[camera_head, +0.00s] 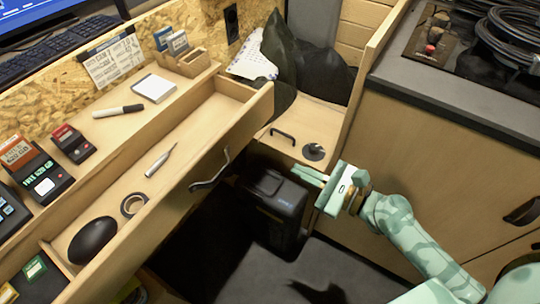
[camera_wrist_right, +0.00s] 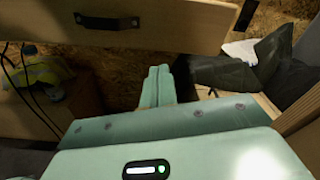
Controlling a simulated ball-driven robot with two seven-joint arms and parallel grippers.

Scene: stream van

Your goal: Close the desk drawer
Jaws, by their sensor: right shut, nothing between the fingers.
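The desk drawer (camera_head: 243,119) is pulled out, with its wooden front and dark handle (camera_head: 210,172) facing the lower right in the head view. A black mouse (camera_head: 92,240), a tape roll (camera_head: 133,205) and a slim grey tool (camera_head: 160,160) lie inside it. My right gripper (camera_head: 304,173) is shut and empty, to the right of the drawer front and apart from it, with its fingers pointing left. In the right wrist view the shut fingers (camera_wrist_right: 157,86) show below the drawer front (camera_wrist_right: 185,22) and handle (camera_wrist_right: 107,21). My left gripper is not in view.
A black bin (camera_head: 272,203) stands on the floor below my right gripper. A cabinet (camera_head: 440,150) with a dark top is on the right. The desk holds a marker (camera_head: 118,111), a note pad (camera_head: 154,88) and small devices (camera_head: 40,172). A black bag (camera_head: 300,60) sits behind.

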